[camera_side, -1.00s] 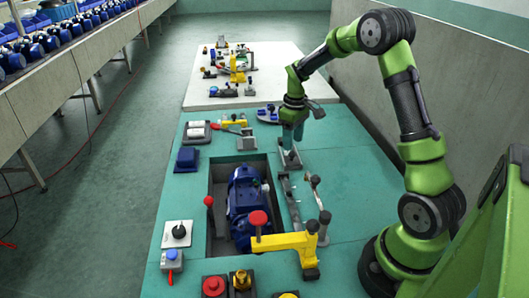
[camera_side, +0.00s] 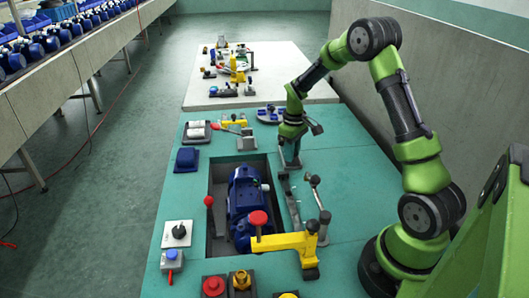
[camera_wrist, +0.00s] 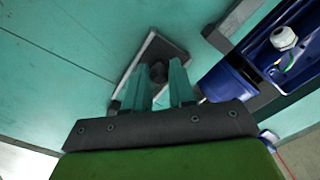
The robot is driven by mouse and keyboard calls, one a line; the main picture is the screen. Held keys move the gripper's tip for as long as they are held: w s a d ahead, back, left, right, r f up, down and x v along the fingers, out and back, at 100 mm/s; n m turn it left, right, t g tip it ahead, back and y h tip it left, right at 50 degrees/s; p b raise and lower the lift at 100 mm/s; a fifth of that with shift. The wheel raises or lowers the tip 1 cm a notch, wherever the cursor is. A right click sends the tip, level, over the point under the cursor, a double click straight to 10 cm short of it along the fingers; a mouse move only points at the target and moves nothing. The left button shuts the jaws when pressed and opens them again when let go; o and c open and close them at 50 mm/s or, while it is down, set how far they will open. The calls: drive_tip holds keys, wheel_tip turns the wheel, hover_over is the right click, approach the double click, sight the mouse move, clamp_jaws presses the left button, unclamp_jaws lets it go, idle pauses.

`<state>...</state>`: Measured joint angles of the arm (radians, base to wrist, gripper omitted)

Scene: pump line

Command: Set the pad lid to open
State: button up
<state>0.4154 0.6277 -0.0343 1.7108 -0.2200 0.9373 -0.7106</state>
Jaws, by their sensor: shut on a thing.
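A small grey plate (camera_side: 295,167) lies on the teal bench behind the right side of the blue motor. In the wrist view, the plate (camera_wrist: 165,47) has a pale rim and carries a dark knob (camera_wrist: 158,71). I take this plate to be the pad lid, but its hinge is not clear. My gripper (camera_side: 290,160) points down over the plate. In the wrist view, my gripper (camera_wrist: 163,88) has its two teal fingers on either side of the knob, shut on it. The fingertips hide part of the plate, and whether it is raised cannot be told.
The blue motor (camera_side: 246,205) sits in a bench opening with a red-knobbed lever (camera_side: 209,203) on its left. A yellow arm (camera_side: 285,242) crosses in front. Grey levers (camera_side: 315,190) stand near the plate. A blue box (camera_side: 187,158) stands left. Bare bench lies to the right.

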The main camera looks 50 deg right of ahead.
clamp_jaws()
drive_tip(key=shift+w+d+r, duration=0.1)
drive_tip(key=shift+w+d, duration=2.05)
drive_tip(key=shift+w, duration=0.05)
drive_tip(key=o, duration=0.9)
unclamp_jaws()
wheel_tip(320, 180, up, 17)
drive_tip(key=shift+f, duration=0.1)
